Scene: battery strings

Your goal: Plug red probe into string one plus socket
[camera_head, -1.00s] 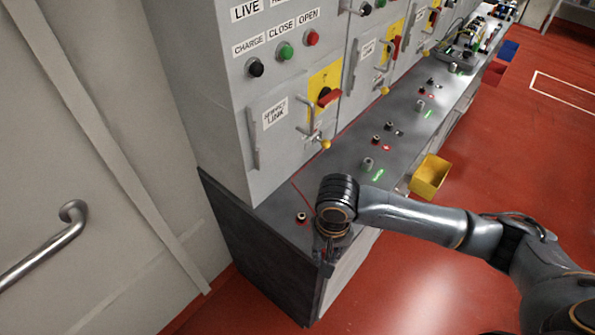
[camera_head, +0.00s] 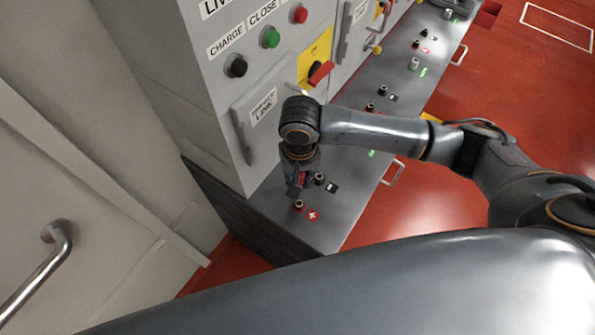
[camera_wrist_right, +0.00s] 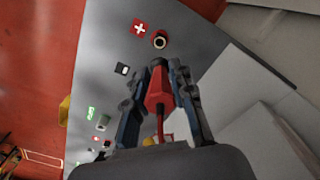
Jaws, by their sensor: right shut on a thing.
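The red probe (camera_wrist_right: 156,88) is between the fingers of my right gripper (camera_wrist_right: 157,78) in the wrist view, its tip toward the plus socket (camera_wrist_right: 160,41) and apart from it in the picture. The socket is a dark round hole with a pale rim, beside a red plus label (camera_wrist_right: 139,27). In the head view, my right gripper (camera_head: 296,188) is low over the near end of the bench, just behind the plus socket (camera_head: 299,205) and its red label (camera_head: 313,215). The probe is mostly hidden there. The height gap is unclear. My left gripper is out of view.
A second socket (camera_head: 319,178) with a black label (camera_head: 331,187) sits close to my gripper. The grey cabinet (camera_head: 235,95) with its service link door rises at the left of the bench (camera_head: 345,205). Metal handles (camera_head: 393,173) stick out from the bench front.

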